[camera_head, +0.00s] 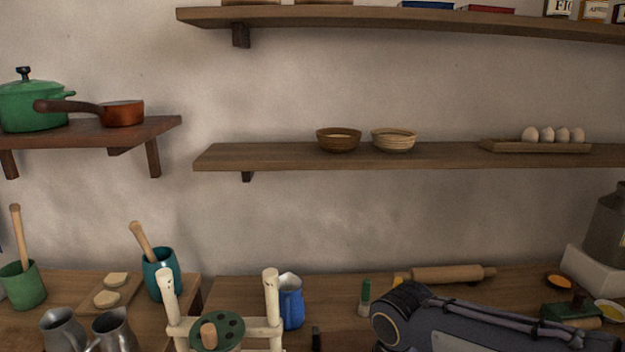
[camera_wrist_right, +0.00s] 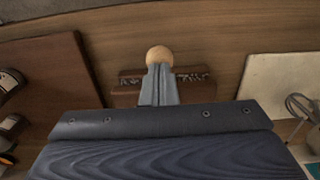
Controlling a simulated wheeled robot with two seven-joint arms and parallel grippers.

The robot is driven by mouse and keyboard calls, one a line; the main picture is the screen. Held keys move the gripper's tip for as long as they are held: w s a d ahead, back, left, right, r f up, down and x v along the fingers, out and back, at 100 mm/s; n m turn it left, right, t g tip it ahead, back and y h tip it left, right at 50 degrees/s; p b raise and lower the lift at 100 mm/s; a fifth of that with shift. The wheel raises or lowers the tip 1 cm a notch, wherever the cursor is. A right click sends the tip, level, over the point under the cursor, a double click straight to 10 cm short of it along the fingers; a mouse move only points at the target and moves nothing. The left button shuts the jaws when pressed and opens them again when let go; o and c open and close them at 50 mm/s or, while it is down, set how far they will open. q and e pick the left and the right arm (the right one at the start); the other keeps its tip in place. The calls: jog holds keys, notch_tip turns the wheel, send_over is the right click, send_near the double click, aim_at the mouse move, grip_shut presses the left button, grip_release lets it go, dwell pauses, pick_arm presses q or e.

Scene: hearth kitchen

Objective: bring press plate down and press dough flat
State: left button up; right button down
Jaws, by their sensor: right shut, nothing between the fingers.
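In the right wrist view my right gripper (camera_wrist_right: 160,80) is shut, its narrow grey fingers together with nothing between them. A round pale wooden knob (camera_wrist_right: 158,54) shows just past the fingertips; whether they touch it I cannot tell. A dark brown wooden piece with dark toothed slots (camera_wrist_right: 194,77) lies behind the fingers, partly hidden by them. I cannot tell whether knob and piece belong to the press. No dough shows clearly under a plate. My left gripper is in neither view. In the head view, my dark right arm crosses the lower right.
The wrist view shows a brown board (camera_wrist_right: 50,80) left and a pale board (camera_wrist_right: 285,82) right. The head view shows a cream post frame (camera_head: 272,310), a green holed disc (camera_head: 230,325), a blue jug (camera_head: 291,302) and a rolling pin (camera_head: 450,274).

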jog(key=shift+s+f+b, duration=0.15)
jog(key=shift+f+b, duration=0.3)
jog(key=shift+f, duration=0.15)
jog(key=shift+s+f+b, duration=0.15)
jog(key=shift+f+b, duration=0.25)
jog(key=shift+f, duration=0.2)
dwell(1.0)
dwell(0.6)
notch_tip(320, 180, up, 8)
jog(key=p, duration=0.7)
jog(key=shift+r, duration=0.1)
jog(key=shift+d, duration=0.15)
jog(key=s+d+m+t+y, duration=0.2)
jog(key=s+d+t, duration=0.3)
jog(key=s+d, duration=0.3)
jog(key=s+y, duration=0.1)
jog(key=s, duration=0.2)
jog(key=shift+s+d+f+t+y, duration=0.2)
jog(key=shift+d+t+y, duration=0.1)
jog(key=shift+d+y, duration=0.1)
